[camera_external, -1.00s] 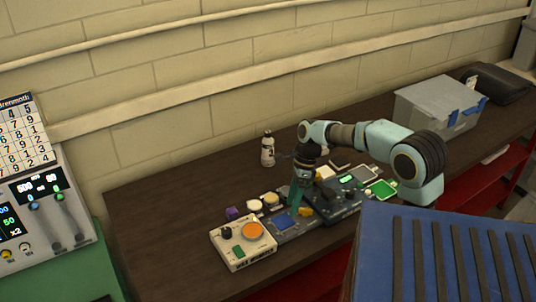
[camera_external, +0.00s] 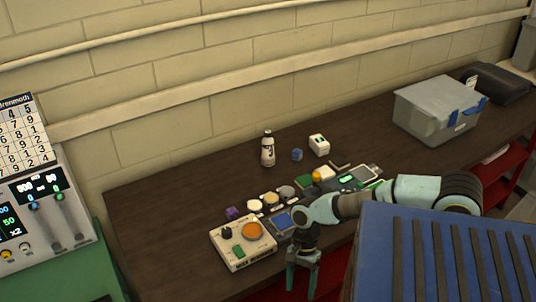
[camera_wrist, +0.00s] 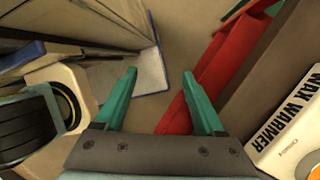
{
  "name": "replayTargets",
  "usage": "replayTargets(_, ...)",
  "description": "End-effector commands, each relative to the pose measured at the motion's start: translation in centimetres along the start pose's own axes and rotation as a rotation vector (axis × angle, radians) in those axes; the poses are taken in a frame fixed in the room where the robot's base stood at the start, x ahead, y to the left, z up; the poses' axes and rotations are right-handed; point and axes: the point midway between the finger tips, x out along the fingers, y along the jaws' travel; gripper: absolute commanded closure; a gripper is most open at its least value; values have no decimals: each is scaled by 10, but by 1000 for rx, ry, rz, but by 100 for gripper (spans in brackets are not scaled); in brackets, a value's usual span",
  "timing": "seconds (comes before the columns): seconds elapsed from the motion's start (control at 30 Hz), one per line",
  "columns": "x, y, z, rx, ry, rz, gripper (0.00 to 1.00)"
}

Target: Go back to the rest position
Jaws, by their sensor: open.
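My gripper (camera_external: 303,277) hangs at the front edge of the dark workbench (camera_external: 200,190) in the external view, its green fingers pointing down. It also shows in the wrist view (camera_wrist: 160,85), with the two green fingers spread apart and nothing between them. Below the fingers are the floor and a red frame (camera_wrist: 188,105). My arm reaches it from the right, above the bench front, and hides part of the items behind it.
A white box with an orange dial (camera_external: 243,244) stands near the gripper; its "WAX WARMER" label shows in the wrist view (camera_wrist: 290,120). A bottle (camera_external: 267,149), blue cube (camera_external: 297,154), white block (camera_external: 319,144) and grey bin (camera_external: 438,110) stand farther back. A blue ribbed surface (camera_external: 440,255) fills the lower right.

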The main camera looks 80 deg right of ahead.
Motion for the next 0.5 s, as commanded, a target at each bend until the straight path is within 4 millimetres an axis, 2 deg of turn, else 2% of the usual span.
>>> replayTargets(0.03, 15, 10, 3, -50, -1, 8, 29)
replayTargets(0.2, 53, 37, 9, -230, 1, 21, 29)
replayTargets(0.3, 71, 35, 0, -349, 28, 7, 29)
replayTargets(0.5, 103, 17, -26, -582, 104, -24, 29)
